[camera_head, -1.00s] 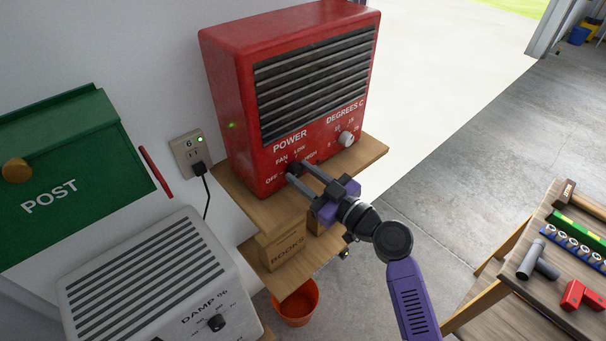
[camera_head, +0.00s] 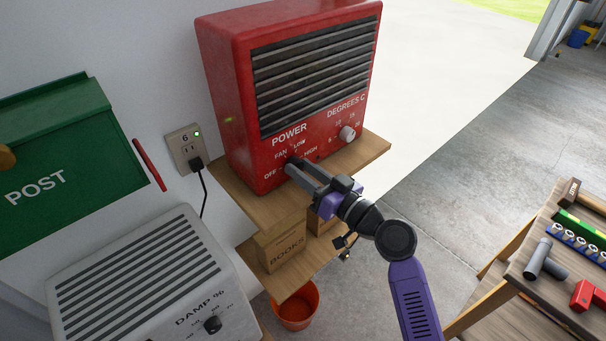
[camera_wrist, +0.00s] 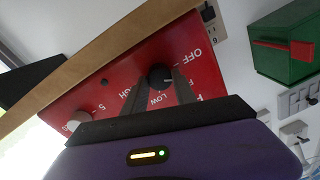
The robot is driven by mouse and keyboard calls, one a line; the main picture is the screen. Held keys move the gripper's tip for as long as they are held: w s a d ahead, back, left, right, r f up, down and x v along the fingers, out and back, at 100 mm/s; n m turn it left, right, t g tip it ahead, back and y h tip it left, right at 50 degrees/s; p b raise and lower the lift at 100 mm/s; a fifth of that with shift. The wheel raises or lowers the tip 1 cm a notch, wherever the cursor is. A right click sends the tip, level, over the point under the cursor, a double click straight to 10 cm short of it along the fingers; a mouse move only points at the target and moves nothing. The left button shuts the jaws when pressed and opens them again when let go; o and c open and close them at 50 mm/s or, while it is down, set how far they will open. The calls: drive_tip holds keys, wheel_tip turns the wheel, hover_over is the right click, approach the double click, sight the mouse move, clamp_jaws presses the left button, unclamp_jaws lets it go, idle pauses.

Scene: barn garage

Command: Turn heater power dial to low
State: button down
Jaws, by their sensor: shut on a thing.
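The red heater (camera_head: 240,100) stands on a wooden shelf against the wall, its front grille facing out. Its black power dial (camera_wrist: 160,77) sits among the labels OFF, FAN, LOW and HIGH. My gripper (camera_head: 294,168) reaches the dial from the lower right and is shut on it. In the wrist view my gripper's fingers (camera_wrist: 163,92) lie on either side of the dial, close to the red panel. The fingers hide most of the dial in the head view, and I cannot tell which label its pointer faces.
A white temperature dial (camera_head: 347,133) is to the right on the heater. A wooden shelf (camera_head: 365,152) runs beneath, with a BOOKS box (camera_head: 285,250) below. A grey dehumidifier (camera_head: 140,285) and green post box (camera_head: 70,150) are left. A tool table (camera_head: 520,285) is right.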

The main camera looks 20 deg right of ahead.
drive_tip(key=m, duration=0.4)
drive_tip(key=shift+f+m+b, duration=0.1)
drive_tip(key=shift+m+b, duration=0.2)
drive_tip(key=shift+m, duration=0.1)
drive_tip(key=m, duration=0.4)
drive_tip(key=shift+m+t+h+p, duration=0.3)
drive_tip(key=shift+m, duration=0.1)
drive_tip(key=m+p, duration=0.1)
drive_tip(key=m, duration=0.3)
drive_tip(key=shift+m+p, duration=0.3)
drive_tip(key=shift+m, duration=0.1)
drive_tip(key=shift+f+m+h+p, duration=0.15)
drive_tip(key=shift+m+p, duration=0.35)
drive_tip(key=shift+m, duration=0.65)
drive_tip(key=shift+r+m+h+p, duration=0.1)
drive_tip(key=shift+m+h+p, duration=0.25)
drive_tip(key=shift+m, duration=0.8)
drive_tip(key=shift+f, duration=0.1)
drive_tip(key=c, duration=1)
unclamp_jaws()
drive_tip(key=shift+s, duration=0.1)
